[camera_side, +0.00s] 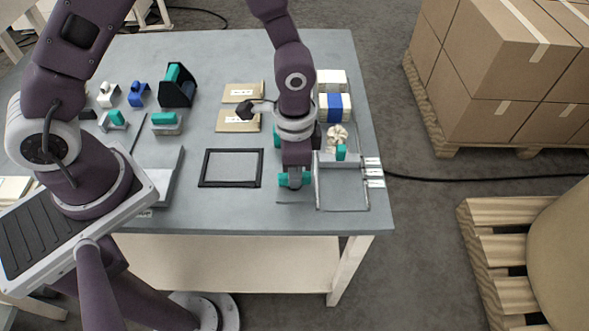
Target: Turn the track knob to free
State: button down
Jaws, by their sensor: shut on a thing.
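My gripper (294,181) points down at the left side of a metal rail frame (367,195) near the table's front right. Its teal fingertips are closed on a small grey part, which I take to be the track knob (294,173). The fingers and wrist hide most of the knob, so its angle and any marking on it cannot be read.
A black rectangular outline (232,183) lies left of my gripper. Kraft envelopes (243,91) lie behind it. White and blue blocks (334,107) and a pale fanned piece (338,132) are behind the frame. Teal and blue fixtures (177,85) stand at the back left.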

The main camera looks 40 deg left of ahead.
dwell(0.5)
jog(key=c, duration=1.4)
grip_release()
jog(key=shift+o, duration=0.2)
notch_tip(320, 180, up, 7)
jog(key=shift+r, duration=0.1)
jog(key=s+a+r+n+t, duration=0.1)
jog(key=a+r+n+t, duration=0.1)
jog(key=a+r, duration=0.45)
jog(key=s+a+r+n+t, duration=0.1)
jog(key=s+a+r+n, duration=0.1)
jog(key=s+r, duration=0.4)
jog(key=s+a+r+n+t, duration=0.2)
jog(key=s+a+r+n, duration=0.1)
jog(key=s+r, duration=0.3)
jog(key=shift+s+a+r+n+t, duration=0.2)
jog(key=shift+s+r+n+t, duration=0.15)
jog(key=shift+s+n, duration=0.45)
